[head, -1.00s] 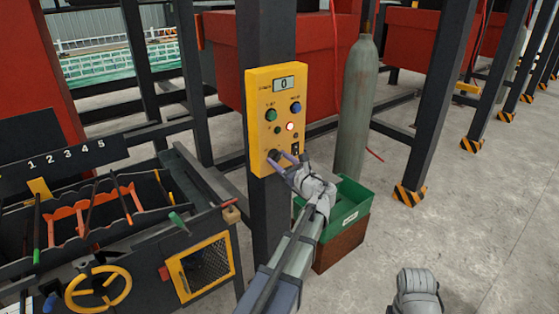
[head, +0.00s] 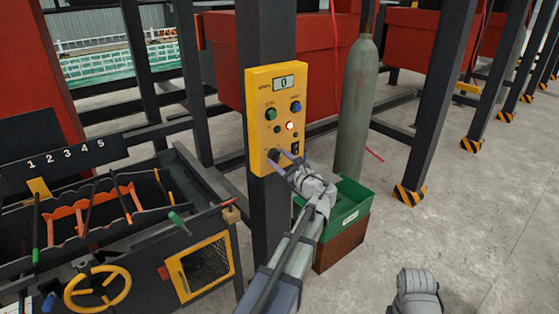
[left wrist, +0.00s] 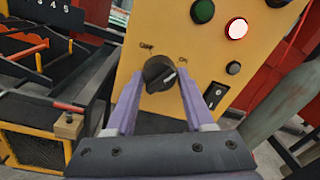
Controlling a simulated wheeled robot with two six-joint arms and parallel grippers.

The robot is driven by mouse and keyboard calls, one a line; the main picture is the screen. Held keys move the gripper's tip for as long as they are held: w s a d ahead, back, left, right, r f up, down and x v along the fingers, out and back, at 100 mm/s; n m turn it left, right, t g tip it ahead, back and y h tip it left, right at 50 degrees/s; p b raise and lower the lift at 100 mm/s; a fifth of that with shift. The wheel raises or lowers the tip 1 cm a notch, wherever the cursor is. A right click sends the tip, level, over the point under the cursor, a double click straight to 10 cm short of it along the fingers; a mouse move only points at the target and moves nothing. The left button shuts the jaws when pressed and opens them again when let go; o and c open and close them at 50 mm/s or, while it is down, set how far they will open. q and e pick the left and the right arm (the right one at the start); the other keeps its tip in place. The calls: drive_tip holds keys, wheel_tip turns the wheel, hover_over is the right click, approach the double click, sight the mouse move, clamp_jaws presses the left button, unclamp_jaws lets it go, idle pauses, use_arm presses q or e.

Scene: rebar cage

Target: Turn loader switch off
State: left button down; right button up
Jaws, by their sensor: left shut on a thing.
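The loader switch (left wrist: 159,74) is a black rotary knob low on the yellow control panel (head: 262,108). In the left wrist view, OFF is printed at its upper left and ON at its upper right; its white mark points right, toward the ON side. My left gripper (head: 277,158) is at the panel's lower edge, its purple fingers shut on the knob from both sides. The fingers also show in the left wrist view (left wrist: 158,92). A grey part of my right arm shows at the head view's bottom right; its fingers are out of sight.
The panel has a display reading 0 (head: 283,83), a green button (head: 271,114), a blue button (head: 296,107), a lit lamp (head: 290,126) and a black rocker (head: 295,148). A gas cylinder (head: 356,110) and green bin (head: 352,204) stand to the right.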

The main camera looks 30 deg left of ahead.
use_arm(q)
drive_tip(key=n, duration=0.4)
drive_tip(key=shift+f, duration=0.1)
drive_tip(key=n, duration=0.3)
drive_tip(key=shift+n+b, duration=0.3)
drive_tip(key=shift+b, duration=0.1)
drive_tip(key=n, duration=0.3)
drive_tip(key=shift+n+y, duration=0.3)
drive_tip(key=shift+n, duration=0.1)
drive_tip(key=shift+n+g, duration=0.5)
drive_tip(key=shift+n, duration=1.6)
drive_tip(key=shift+c, duration=1.4)
unclamp_jaws()
drive_tip(key=shift+d, duration=0.1)
